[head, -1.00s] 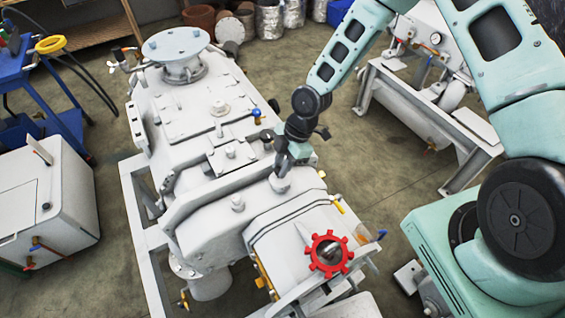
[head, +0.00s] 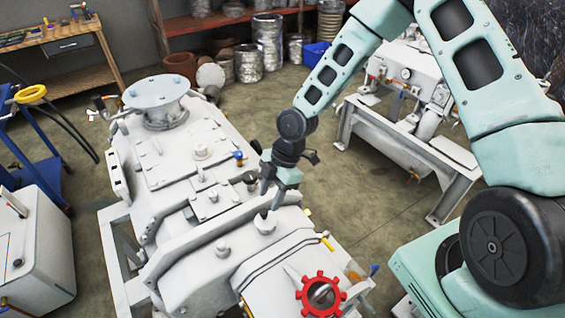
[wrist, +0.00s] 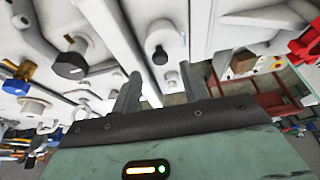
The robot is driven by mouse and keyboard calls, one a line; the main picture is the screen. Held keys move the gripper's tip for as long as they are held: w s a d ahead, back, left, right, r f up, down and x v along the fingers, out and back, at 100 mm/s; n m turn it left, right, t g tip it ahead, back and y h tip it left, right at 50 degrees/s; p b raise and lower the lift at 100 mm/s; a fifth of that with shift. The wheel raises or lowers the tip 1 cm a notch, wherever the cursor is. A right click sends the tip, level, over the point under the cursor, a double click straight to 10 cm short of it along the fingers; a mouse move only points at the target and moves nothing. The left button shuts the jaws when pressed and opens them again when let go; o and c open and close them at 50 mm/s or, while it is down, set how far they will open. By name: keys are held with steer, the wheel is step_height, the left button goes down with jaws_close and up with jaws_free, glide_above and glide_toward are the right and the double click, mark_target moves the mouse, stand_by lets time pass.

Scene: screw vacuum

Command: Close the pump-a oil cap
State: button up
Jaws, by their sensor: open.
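The white pump (head: 185,150) fills the left and middle of the head view. A short upright round cap (head: 265,222) stands on its nearer end. I cannot tell for sure that this is the oil cap; no label is readable. My gripper (head: 271,202) points down just above this cap, open, with a small gap below the fingertips. In the wrist view my two fingers (wrist: 163,80) stand apart with nothing held between them. A round stub with a dark end (wrist: 160,54) shows just beyond them.
A red handwheel (head: 320,296) sits at the pump's near end. A blue-handled valve (head: 239,157) and a black knob (head: 250,184) stand close beside my gripper. A second white machine on a frame (head: 405,140) is at the right. Floor between them is clear.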

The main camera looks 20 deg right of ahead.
steer(key=b+v, duration=0.1)
steer(key=v, duration=1.2)
